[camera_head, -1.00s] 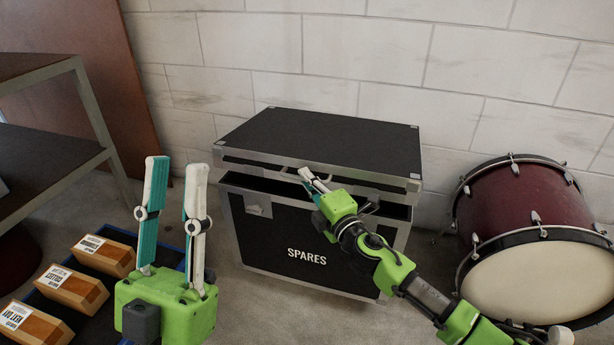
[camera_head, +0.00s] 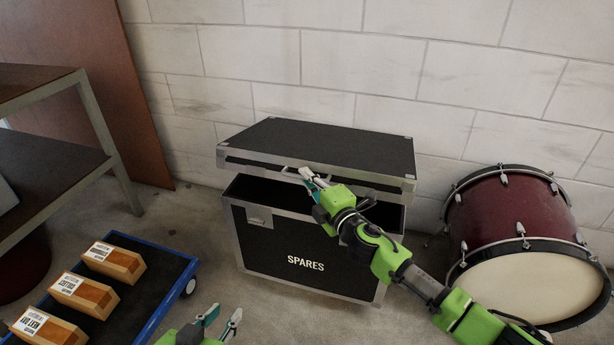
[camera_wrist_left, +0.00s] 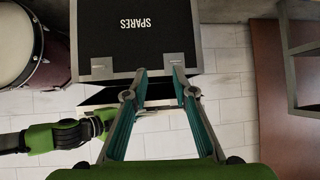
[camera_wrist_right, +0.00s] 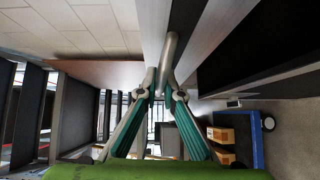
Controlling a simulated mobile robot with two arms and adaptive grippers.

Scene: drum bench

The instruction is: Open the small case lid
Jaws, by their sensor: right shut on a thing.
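The small black case (camera_head: 270,232) marked SPARES stands on the floor against the wall. Its lid (camera_head: 318,148), black with metal edges, is raised at the front, with a dark gap above the case's front wall. My right gripper (camera_head: 309,179) is at the lid's front edge, shut on the lid's handle (camera_wrist_right: 171,52), a metal bar in the right wrist view. My left gripper (camera_head: 222,318) is low at the bottom of the head view, open and empty, in front of the case and apart from it. The inside of the case is mostly dark.
A red bass drum (camera_head: 510,215) lies to the right of the case. A blue-edged cart (camera_head: 165,290) with several labelled boxes (camera_head: 113,262) is at the lower left. A shelf unit (camera_head: 90,110) stands at the left. Bare floor lies in front of the case.

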